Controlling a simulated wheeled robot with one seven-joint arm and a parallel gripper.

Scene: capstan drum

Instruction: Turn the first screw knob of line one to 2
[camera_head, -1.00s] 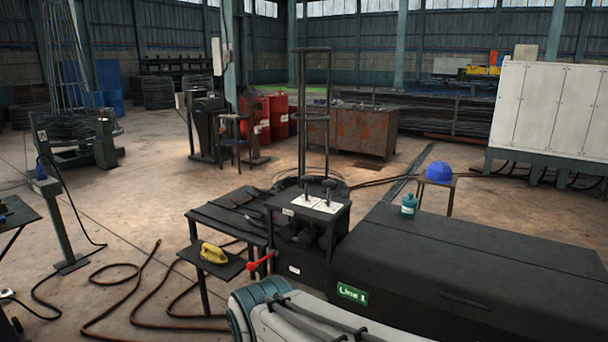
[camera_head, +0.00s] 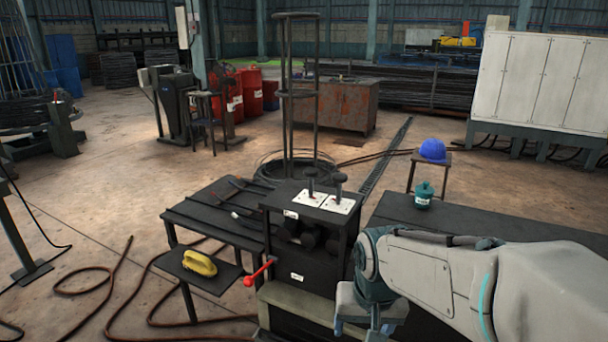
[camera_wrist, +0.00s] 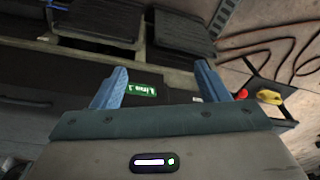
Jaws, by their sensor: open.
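Two dark screw knobs, a left one (camera_head: 310,182) and a right one (camera_head: 339,184), stand upright on white plates on top of a dark machine stand (camera_head: 286,266). Any scale marks on the plates are too small to read. My gripper (camera_head: 366,322) is low in the head view, below and to the right of the knobs and apart from them. In the wrist view my gripper (camera_wrist: 157,80) shows two blue fingers spread wide with nothing held. Between them a green Line 1 sign (camera_wrist: 140,90) shows farther off. The knobs cannot be made out in the wrist view.
A red-handled lever (camera_head: 257,275) sticks out left of the stand. A yellow object (camera_head: 200,263) lies on a small shelf. A teal bottle (camera_head: 424,195) stands on the dark bench (camera_head: 500,224) at right; a blue helmet (camera_head: 433,150) sits behind. Hoses lie on the floor at left.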

